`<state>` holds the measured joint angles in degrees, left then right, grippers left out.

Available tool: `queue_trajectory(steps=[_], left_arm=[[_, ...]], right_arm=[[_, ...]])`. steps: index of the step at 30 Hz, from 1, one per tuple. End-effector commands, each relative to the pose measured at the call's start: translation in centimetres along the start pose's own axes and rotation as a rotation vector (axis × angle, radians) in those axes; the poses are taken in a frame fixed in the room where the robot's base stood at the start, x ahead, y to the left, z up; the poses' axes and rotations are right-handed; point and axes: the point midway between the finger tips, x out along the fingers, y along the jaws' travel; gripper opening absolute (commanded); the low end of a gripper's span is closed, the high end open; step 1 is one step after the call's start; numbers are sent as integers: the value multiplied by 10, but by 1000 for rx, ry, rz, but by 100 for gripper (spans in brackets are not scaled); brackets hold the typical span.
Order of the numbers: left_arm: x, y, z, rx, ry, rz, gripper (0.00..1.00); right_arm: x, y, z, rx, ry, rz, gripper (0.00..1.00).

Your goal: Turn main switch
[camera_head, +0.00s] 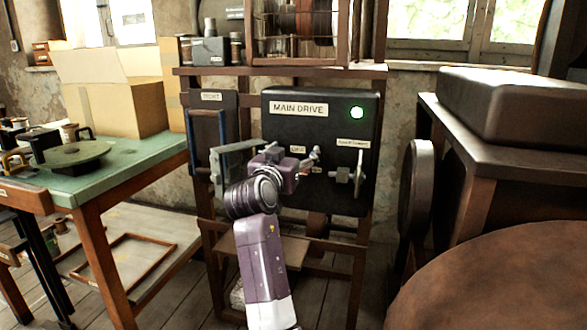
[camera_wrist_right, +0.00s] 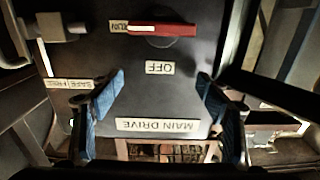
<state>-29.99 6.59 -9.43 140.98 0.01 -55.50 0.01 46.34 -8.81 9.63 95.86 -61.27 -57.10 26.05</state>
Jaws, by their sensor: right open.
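In the right wrist view the panel appears upside down. There the main switch, a red bar handle (camera_wrist_right: 165,29) on a dark round base, lies level. Its pale-marked left end is beside a small label. An OFF label (camera_wrist_right: 160,67) sits below it in that view. My right gripper (camera_head: 311,160) is open before the panel; its blue-padded fingers (camera_wrist_right: 160,86) are apart from the handle.
A grey T-shaped lever (camera_head: 357,176) projects from the panel's right side. A black board with a blue frame (camera_head: 222,135) stands left of it. A green-topped table (camera_head: 135,155) with a carton (camera_head: 122,108) is at left; a large brown round surface (camera_head: 500,285) fills the lower right.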

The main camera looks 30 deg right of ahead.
Motion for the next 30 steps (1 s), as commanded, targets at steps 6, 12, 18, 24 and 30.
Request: queue_trajectory(steps=[6,12,18,24,30], left_arm=[[0,0,0,0,0,0,26],[0,0,0,0,0,0,26],[0,0,0,0,0,-1,26],[0,0,0,0,0,-1,26],[0,0,0,0,0,0,26]], right_arm=[[0,-1,-35,3,-1,-1,70],[0,-1,-44,1,-3,0,70],[0,-1,-44,0,-2,0,70],[0,-1,-43,0,-2,0,70],[0,-1,-43,0,-2,-1,70]])
